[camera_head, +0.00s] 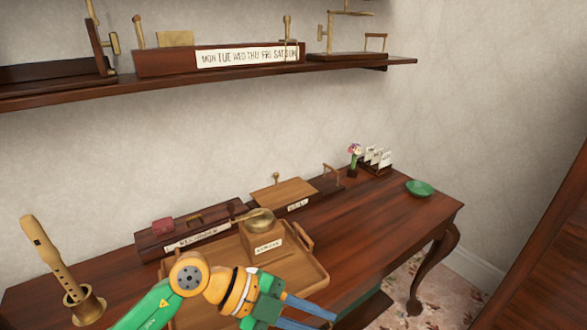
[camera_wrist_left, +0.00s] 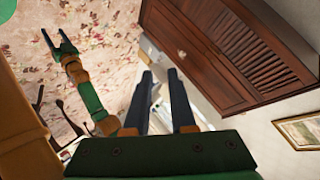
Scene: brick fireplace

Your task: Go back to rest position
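My left gripper (camera_head: 315,318) comes in from the bottom left in the head view, over the front edge of the wooden table (camera_head: 385,228). It is empty. In the left wrist view its two dark fingers (camera_wrist_left: 158,76) stand apart with a clear gap between them. My right gripper (camera_wrist_left: 58,38) shows at the upper left of the left wrist view, above the flowered carpet. Its two fingers are spread and nothing is between them. The right arm is not in the head view.
A tray (camera_head: 318,275) holding a wooden box (camera_head: 262,243) with a brass scoop lies close behind my left gripper. A recorder (camera_head: 50,255) stands in a holder at left. A green dish (camera_head: 420,188) is at far right. A wooden cabinet (camera_wrist_left: 215,55) shows in the left wrist view.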

